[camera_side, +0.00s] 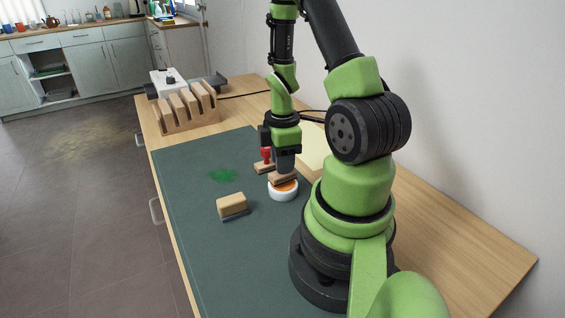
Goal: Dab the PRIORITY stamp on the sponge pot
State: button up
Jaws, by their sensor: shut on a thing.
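My gripper (284,166) points down over the mat and is shut on a stamp with a wooden base (283,178). Its handle is hidden by the fingers, and I cannot read any PRIORITY lettering. The sponge pot (283,194) is a round white dish with an orange pad. The stamp's base is directly above the pot and overlaps the pad in this view; I cannot tell whether they touch. A second stamp with a red handle (266,156) and wooden base stands just left of and behind my gripper.
A wooden block with a dark underside (232,205) lies on the dark green mat (205,240), left of the pot. A bright green smudge (222,175) is behind it. A slotted wooden rack (190,108) stands at the far end. The mat's front part is clear.

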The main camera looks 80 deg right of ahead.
jog(key=shift+r, duration=3)
jog(key=w+a+r+m, duration=0.2)
jog(key=w+a+m, duration=0.1)
jog(key=w+a, duration=0.3)
jog(key=w+a+r+m, duration=0.3)
jog(key=w+a, duration=0.3)
jog(key=a, duration=0.4)
jog(key=shift+w+a, duration=0.2)
jog(key=shift+w, duration=0.1)
jog(key=shift+r, duration=0.1)
